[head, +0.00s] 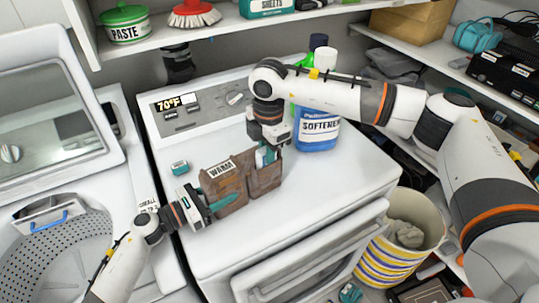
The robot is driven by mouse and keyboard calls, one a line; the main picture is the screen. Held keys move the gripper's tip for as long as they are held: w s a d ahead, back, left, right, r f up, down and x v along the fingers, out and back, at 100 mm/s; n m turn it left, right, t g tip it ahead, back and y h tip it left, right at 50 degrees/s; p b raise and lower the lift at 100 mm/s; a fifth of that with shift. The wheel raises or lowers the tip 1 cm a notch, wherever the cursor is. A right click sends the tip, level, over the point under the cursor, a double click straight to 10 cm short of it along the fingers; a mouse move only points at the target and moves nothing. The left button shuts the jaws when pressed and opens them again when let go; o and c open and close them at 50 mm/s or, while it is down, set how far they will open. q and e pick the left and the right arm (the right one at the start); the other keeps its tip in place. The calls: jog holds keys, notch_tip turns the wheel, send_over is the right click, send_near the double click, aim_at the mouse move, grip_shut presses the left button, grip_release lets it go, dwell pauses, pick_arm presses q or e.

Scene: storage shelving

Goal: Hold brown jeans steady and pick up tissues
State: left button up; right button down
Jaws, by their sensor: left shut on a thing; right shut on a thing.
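The brown jeans (232,188), folded into a pocketed bundle with a "WARM" label, lie on the white machine top. My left gripper (220,204) is shut on their lower left edge. My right gripper (268,156) reaches down from above at their upper right and is shut on a small light-blue and white thing at the pocket opening, which looks like the tissues (260,158). The fingers hide most of it. I cannot tell whether it is still partly inside the pocket.
A blue softener bottle (316,132) stands close behind my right gripper. A small teal box (180,168) lies left of the jeans. An open washer drum (62,250) is at left, a striped basket (385,262) at right. The machine top's front right is clear.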

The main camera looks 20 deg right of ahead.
pick_arm(q)
jog(key=shift+w+f, duration=0.15)
jog(key=shift+f, duration=0.05)
pick_arm(e)
jog(key=shift+g, duration=0.3)
jog(key=r, duration=0.5)
jog(key=shift+a+r, duration=0.25)
jog(key=shift+r, duration=0.1)
jog(key=shift+d+r, duration=0.1)
jog(key=shift+r, duration=0.35)
pick_arm(q)
jog(key=o, duration=1.3)
jog(key=shift+f, duration=0.1)
jog(key=shift+o, duration=0.3)
jog(key=shift+w, duration=0.1)
pick_arm(e)
jog(key=shift+d, duration=0.1)
pick_arm(q)
jog(key=v, duration=1.1)
jog(key=shift+a, duration=0.45)
